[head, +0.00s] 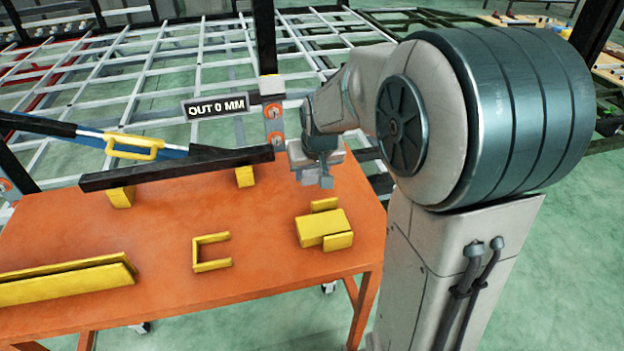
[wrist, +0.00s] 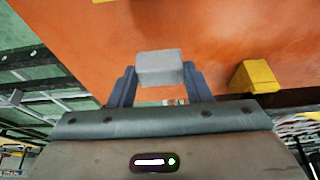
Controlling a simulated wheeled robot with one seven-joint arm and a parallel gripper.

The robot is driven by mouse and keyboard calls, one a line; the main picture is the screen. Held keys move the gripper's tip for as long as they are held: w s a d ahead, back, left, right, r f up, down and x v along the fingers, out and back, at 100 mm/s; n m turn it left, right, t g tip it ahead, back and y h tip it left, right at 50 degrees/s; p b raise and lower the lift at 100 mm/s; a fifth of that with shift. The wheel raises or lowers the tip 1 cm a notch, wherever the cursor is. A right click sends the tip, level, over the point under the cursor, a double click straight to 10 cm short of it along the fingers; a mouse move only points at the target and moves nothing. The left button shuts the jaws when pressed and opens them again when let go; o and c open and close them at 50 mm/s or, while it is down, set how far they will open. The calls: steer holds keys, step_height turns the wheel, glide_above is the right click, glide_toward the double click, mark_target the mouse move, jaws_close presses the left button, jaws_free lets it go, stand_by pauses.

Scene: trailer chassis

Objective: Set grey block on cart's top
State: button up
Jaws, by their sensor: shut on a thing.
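The grey block (wrist: 160,66) shows in the wrist view between the two dark fingers of my gripper (wrist: 161,85), which is shut on it. Its far end sticks out past the fingertips. In the head view my gripper (head: 318,178) hangs over the back right part of the cart's orange top (head: 170,225), and I cannot clearly tell the block from the fingers there. The orange top also shows below the block in the wrist view (wrist: 225,40). The gap between block and surface is hard to judge.
A yellow block stack (head: 322,229), a yellow U-shaped bracket (head: 210,252) and a long yellow angle piece (head: 65,281) lie on the top. A dark bar (head: 175,168) rests on yellow supports. A post with an "OUT 0 MM" sign (head: 215,106) stands behind. Bare orange lies between them.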

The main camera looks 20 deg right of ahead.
mark_target(312, 178)
steer(key=shift+f, duration=1.35)
steer(key=shift+f+b, duration=0.25)
steer(key=shift+b, duration=0.1)
steer(key=o, duration=1.3)
steer(key=shift+r, duration=0.1)
steer(key=shift+r, duration=0.15)
steer(key=shift+r+p, duration=0.25)
steer(key=shift+p, duration=0.1)
steer(key=p+v, duration=0.1)
steer(key=v, duration=1)
steer(key=s+f+g, duration=0.1)
steer(key=s, duration=0.4)
steer(key=s+f, duration=0.2)
steer(key=s, duration=0.4)
steer(key=s+f+g, duration=0.1)
steer(key=s, duration=0.5)
steer(key=shift+s+a+f+g, duration=0.15)
steer(key=shift+a+f+g, duration=0.15)
